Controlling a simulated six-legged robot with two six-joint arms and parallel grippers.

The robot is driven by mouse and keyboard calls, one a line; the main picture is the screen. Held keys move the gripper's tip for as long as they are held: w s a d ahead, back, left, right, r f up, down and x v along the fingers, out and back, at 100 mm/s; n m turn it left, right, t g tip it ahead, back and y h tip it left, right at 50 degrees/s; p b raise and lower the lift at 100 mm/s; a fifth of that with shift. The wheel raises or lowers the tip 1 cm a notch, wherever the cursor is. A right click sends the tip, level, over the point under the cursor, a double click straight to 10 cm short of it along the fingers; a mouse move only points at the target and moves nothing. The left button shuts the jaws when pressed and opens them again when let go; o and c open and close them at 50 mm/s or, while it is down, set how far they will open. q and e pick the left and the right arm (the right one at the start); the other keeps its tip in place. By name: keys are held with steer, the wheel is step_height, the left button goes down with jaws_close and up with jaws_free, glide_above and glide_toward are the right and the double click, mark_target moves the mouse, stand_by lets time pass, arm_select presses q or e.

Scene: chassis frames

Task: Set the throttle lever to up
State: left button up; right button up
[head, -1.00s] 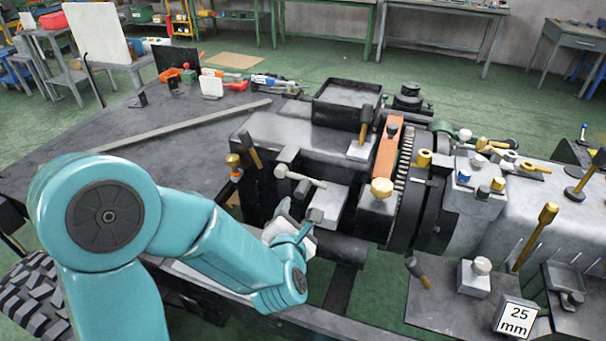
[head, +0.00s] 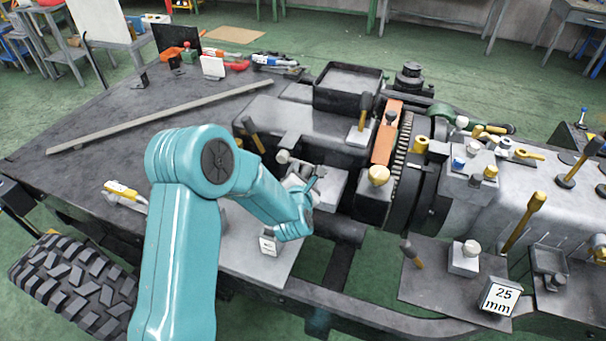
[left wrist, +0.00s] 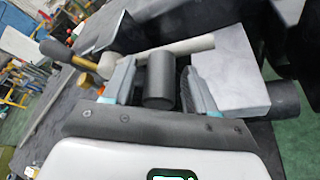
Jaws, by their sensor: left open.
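No label that I can read names the throttle lever. A pale grey lever with a round knob (head: 283,157) lies nearly level beside a grey block (head: 328,190); the lever also shows in the left wrist view (left wrist: 190,47). My left gripper (head: 310,184) is at this lever's near side. In the left wrist view, the open fingers (left wrist: 158,86) stand either side of a dark grey cylinder (left wrist: 158,78), with the pale lever just beyond it. I cannot tell whether a finger touches the cylinder. My right gripper is out of view.
A black-and-yellow handle (head: 252,137) stands left of the pale knob. An orange part (head: 385,133) and a toothed ring stand to the right. A small white card (head: 268,246) stands on the plate below my arm.

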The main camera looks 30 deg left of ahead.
arm_select(q)
steer(key=shift+c, duration=0.3)
jaws_close()
steer(key=r+n+h+b, duration=0.1)
steer(key=r+n+b, duration=0.1)
steer(key=b, duration=0.5)
steer(key=a+r+n+h+b, duration=0.1)
steer(key=r+n+h+b, duration=0.1)
steer(key=b, duration=0.5)
steer(key=shift+s+n, duration=0.1)
steer(key=shift+n, duration=0.5)
steer(key=shift+s+a+r+n+t+h+b, duration=0.25)
steer(key=shift+a+r+n+t+h+b, duration=0.15)
steer(key=shift+a+r+n+h+b, duration=0.85)
steer(key=shift+s+a+r+n+t+h+b, duration=0.35)
steer(key=shift+a+r+n+h+b, duration=0.4)
steer(key=shift+n+b, duration=0.9)
steer(key=shift+w+r, duration=0.1)
